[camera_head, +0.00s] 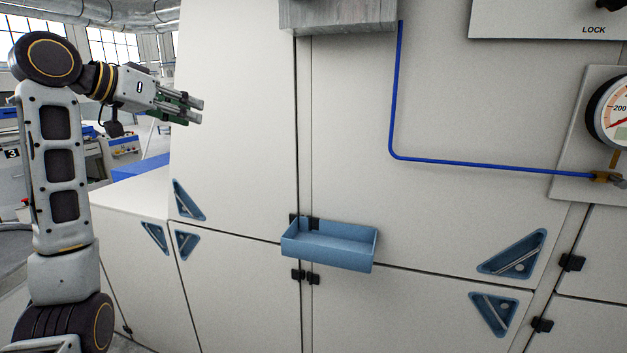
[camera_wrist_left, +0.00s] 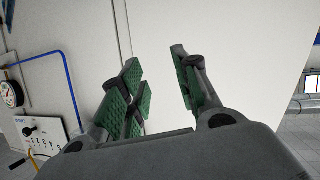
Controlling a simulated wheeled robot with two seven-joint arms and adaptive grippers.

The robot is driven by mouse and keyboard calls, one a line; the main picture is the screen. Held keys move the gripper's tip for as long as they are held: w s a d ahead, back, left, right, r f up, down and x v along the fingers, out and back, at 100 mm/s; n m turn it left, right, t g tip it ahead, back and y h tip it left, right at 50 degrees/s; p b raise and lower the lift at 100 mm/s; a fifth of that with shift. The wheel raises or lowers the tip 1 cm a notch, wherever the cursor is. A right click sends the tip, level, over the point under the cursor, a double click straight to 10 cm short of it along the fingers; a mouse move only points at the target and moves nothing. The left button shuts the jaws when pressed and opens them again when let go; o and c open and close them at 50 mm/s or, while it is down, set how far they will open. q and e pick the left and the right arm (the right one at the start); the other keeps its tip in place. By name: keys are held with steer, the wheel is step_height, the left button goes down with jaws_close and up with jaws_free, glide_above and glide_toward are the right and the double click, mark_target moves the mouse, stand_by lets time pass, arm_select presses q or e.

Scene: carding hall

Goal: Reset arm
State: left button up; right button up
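My left arm rises at the left of the head view, bent at the top, with the left gripper (camera_head: 188,107) pointing right in front of the pale cabinet. In the left wrist view the left gripper (camera_wrist_left: 160,85) has its green-padded fingers apart, with nothing between them. Behind the fingers is a plain pale cabinet panel. The right arm and gripper are not in view.
The pale cabinet wall (camera_head: 240,120) fills most of the head view. A blue tray (camera_head: 330,260) is fixed low on it. A blue pipe (camera_head: 470,163) leads to a gauge (camera_head: 609,112) at right. A control panel (camera_wrist_left: 40,134) shows in the left wrist view.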

arm_select(q)
steer(key=s+d+f+n+g+y, duration=0.1)
steer(key=d+f+g+y, duration=0.1)
steer(key=f, duration=1.8)
steer(key=s+d+f+n+g+y, duration=0.1)
steer(key=d+f+y, duration=0.1)
steer(key=f, duration=1.8)
steer(key=s+d+f+g+y, duration=0.1)
steer(key=s+f+g, duration=0.1)
steer(key=s+f, duration=1.15)
steer(key=s+f+g+y, duration=0.25)
steer(key=s+f, duration=0.75)
steer(key=s, duration=0.6)
steer(key=s+f+g, duration=0.2)
steer(key=s+f, duration=0.1)
steer(key=f, duration=3.2)
steer(key=s+a+f, duration=0.2)
steer(key=s+f, duration=0.7)
steer(key=s, duration=0.1)
steer(key=s+a+f, duration=0.2)
steer(key=s+f, duration=0.7)
steer(key=s, duration=0.2)
steer(key=shift+s+f+g, duration=0.15)
steer(key=shift+s+g, duration=0.15)
steer(key=shift+g, duration=0.15)
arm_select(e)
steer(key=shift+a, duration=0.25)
